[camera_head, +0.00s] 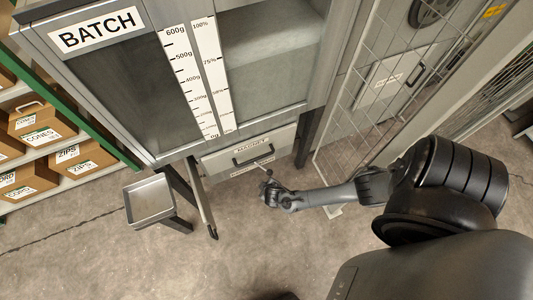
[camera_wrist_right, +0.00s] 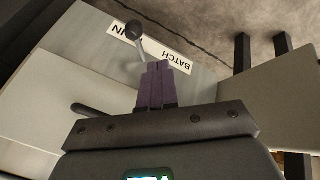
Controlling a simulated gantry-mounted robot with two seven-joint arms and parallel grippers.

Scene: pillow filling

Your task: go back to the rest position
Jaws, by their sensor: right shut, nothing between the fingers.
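My right arm comes in from the right in the head view. My left gripper is not in view.
A small metal tray (camera_head: 149,200) stands on the left. Shelves with labelled cardboard boxes (camera_head: 85,158) are at far left. A wire mesh door (camera_head: 365,100) stands at right. Open floor lies in front.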

